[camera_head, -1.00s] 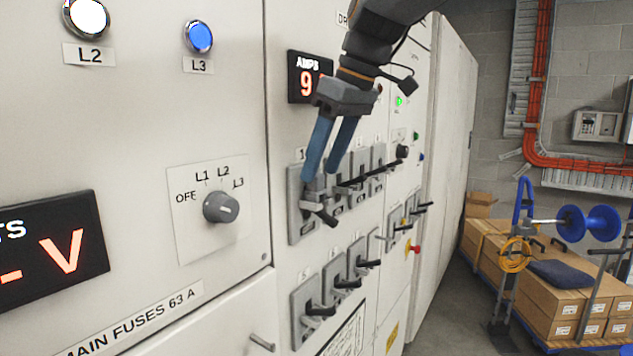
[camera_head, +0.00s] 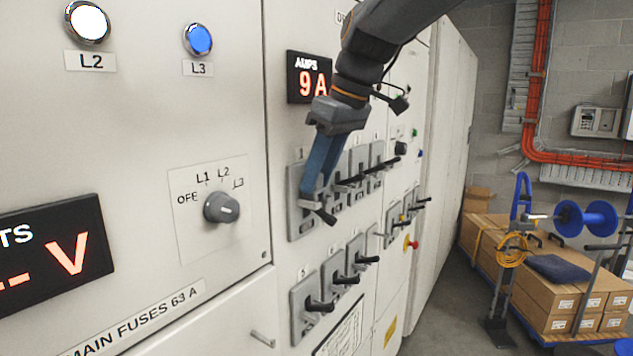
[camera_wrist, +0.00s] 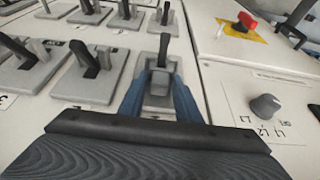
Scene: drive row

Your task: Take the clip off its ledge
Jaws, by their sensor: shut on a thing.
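My gripper (camera_head: 316,185) has two blue fingers and reaches down to the switch plate marked 1 (camera_head: 294,222) on the cabinet front. It is shut on a small grey piece, seemingly the clip, in front of that plate. In the wrist view the gripper (camera_wrist: 160,76) has this grey clip (camera_wrist: 159,88) between its fingertips. A black lever (camera_wrist: 164,48) sticks out just beyond the fingertips; it also shows in the head view (camera_head: 325,215). The ledge is not clearly distinguishable, and I cannot tell whether the clip still touches it.
More lever switches stand close to the right (camera_head: 357,180) and in a row below (camera_head: 320,305). A rotary knob (camera_head: 221,207) sits to the left. A red knob on yellow (camera_head: 411,244) is lower right. Boxes on a cart (camera_head: 560,300) stand off to the right. The floor between is clear.

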